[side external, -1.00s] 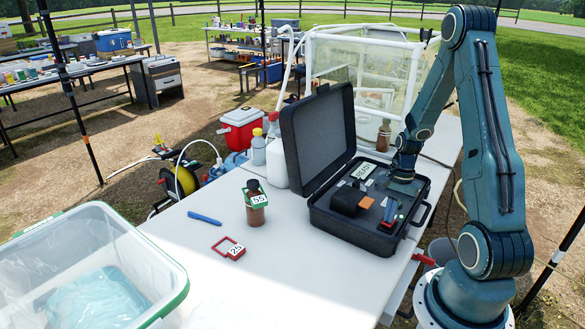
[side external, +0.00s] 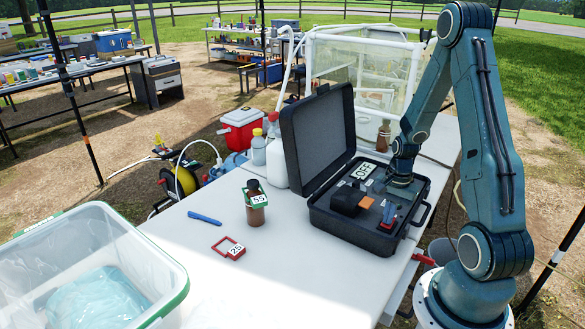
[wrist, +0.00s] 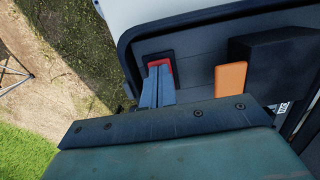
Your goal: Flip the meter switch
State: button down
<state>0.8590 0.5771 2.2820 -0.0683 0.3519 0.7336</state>
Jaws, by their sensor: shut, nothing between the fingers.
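The meter lies in the open black case (side external: 330,222) on the white table, and its display (side external: 364,171) reads OFF. The meter switch shows in the wrist view as a red piece (wrist: 161,62) on a small dark base. My gripper (wrist: 157,76) is shut and empty, with its fingertips right at the red piece; whether they touch it I cannot tell. In the side view my gripper (side external: 390,210) reaches down into the right part of the case. The fingers partly hide the switch.
An orange block (wrist: 231,78) sits beside a black box (side external: 347,200) inside the case. The raised lid (side external: 318,135) stands at the left.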

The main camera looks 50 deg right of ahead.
jog(key=shift+d+f, duration=0.15)
jog(key=shift+f, duration=0.15)
jog(key=shift+d+r, duration=0.1)
jog(key=shift+d, duration=0.75)
jog(key=shift+s, duration=0.1)
jog(key=shift+r, duration=0.25)
jog(key=shift+a+r, duration=0.1)
jog(key=shift+r, duration=0.6)
notch_tip(320, 180, up, 12)
jog(key=shift+d+r, duration=0.25)
jog(key=shift+d, duration=0.05)
